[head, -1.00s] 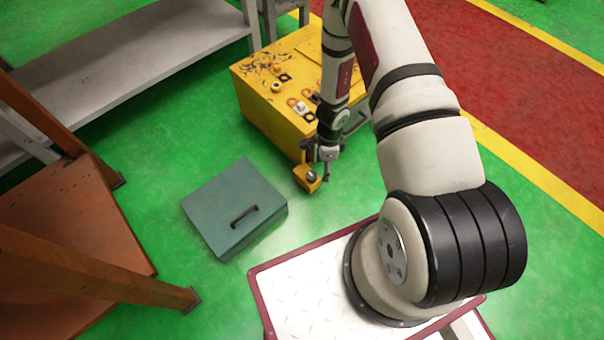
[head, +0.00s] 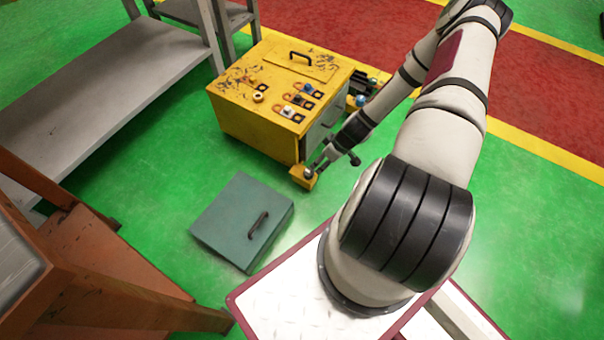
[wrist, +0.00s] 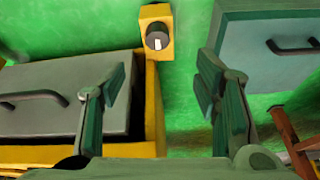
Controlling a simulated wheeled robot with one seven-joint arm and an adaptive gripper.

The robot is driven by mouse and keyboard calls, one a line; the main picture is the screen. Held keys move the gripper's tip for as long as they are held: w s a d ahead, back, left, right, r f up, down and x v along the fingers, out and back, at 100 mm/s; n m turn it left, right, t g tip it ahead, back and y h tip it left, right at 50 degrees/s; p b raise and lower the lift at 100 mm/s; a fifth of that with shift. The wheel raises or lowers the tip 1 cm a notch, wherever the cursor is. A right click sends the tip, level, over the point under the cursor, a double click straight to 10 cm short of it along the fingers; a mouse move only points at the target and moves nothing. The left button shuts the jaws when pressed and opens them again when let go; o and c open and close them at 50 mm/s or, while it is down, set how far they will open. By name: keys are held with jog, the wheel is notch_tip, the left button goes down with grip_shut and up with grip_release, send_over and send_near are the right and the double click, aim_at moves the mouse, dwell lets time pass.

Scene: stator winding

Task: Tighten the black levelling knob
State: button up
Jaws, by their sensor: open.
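The black levelling knob (wrist: 157,41) sits on a small yellow bracket (wrist: 155,17) in the upper middle of the wrist view. In the head view the bracket (head: 304,181) juts from the near corner of the yellow cabinet (head: 240,122); the knob there is small and partly hard to make out. My gripper (wrist: 162,82) is open, with one finger on each side of the wrist view and nothing between them. The knob appears ahead of the gap between the fingertips, apart from them. In the head view my gripper (head: 335,158) is just right of the bracket.
A teal box (head: 225,215) with a black handle lies on the green floor near the bracket. Grey shelving (head: 110,85) and an orange-brown frame (head: 120,285) stand to the left. A grey drawer (wrist: 60,105) is beside my left finger in the wrist view.

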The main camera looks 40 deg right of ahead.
aim_at(309, 172)
jog(key=shift+n, duration=0.5)
jog(key=b+x, duration=0.2)
jog(key=x, duration=0.2)
jog(key=b+x, duration=0.2)
jog(key=x, duration=0.3)
jog(key=b+x, duration=0.2)
jog(key=x, duration=0.2)
jog(key=shift+w+d+f, duration=0.1)
jog(key=shift+w+f, duration=0.05)
jog(key=shift+w, duration=0.2)
jog(key=c, duration=1.2)
